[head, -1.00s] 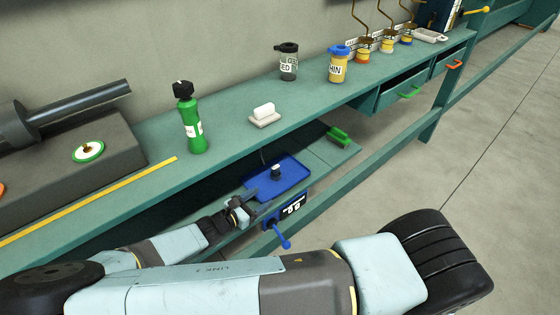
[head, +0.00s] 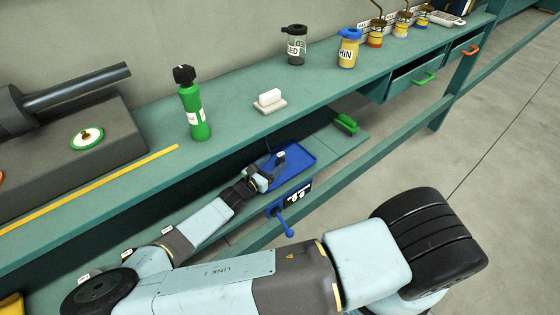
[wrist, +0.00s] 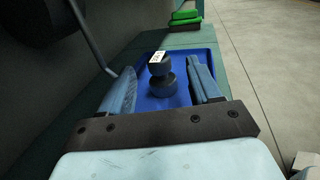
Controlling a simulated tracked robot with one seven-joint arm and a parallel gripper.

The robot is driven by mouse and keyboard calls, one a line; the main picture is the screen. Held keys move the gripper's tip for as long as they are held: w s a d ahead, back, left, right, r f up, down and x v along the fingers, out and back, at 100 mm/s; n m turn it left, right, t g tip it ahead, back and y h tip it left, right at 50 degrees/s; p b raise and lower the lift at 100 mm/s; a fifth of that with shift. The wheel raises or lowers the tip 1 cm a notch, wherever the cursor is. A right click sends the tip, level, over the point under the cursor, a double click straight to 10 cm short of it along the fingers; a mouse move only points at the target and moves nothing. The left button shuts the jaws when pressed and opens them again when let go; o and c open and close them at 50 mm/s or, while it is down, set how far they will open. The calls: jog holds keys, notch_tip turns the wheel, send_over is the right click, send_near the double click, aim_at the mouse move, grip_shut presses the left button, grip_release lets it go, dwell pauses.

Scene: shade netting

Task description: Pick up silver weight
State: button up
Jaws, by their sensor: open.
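A small weight (wrist: 160,85), dark grey here with a pale labelled top, stands upright on the blue tray (wrist: 206,55) in the wrist view. In the head view, the blue tray (head: 308,157) lies on the lower shelf, and only the pale top of the weight (head: 281,156) shows clearly. My gripper (wrist: 164,80) is open, with one finger left of the weight and one right of it. Gaps show on both sides in the wrist view. In the head view, my gripper (head: 272,170) is over the near left part of the tray and hides most of the weight.
A green brush-like object (head: 346,124) lies beyond the tray. The upper bench (head: 235,130) overhangs behind, with a green bottle (head: 194,105) and a white block (head: 269,101). A blue-handled device (head: 288,214) sits in front of the tray. A rail (head: 400,137) runs along the front.

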aim_at(278, 158)
jog(key=shift+x, duration=2.7)
jog(key=shift+c, duration=0.4)
grip_shut()
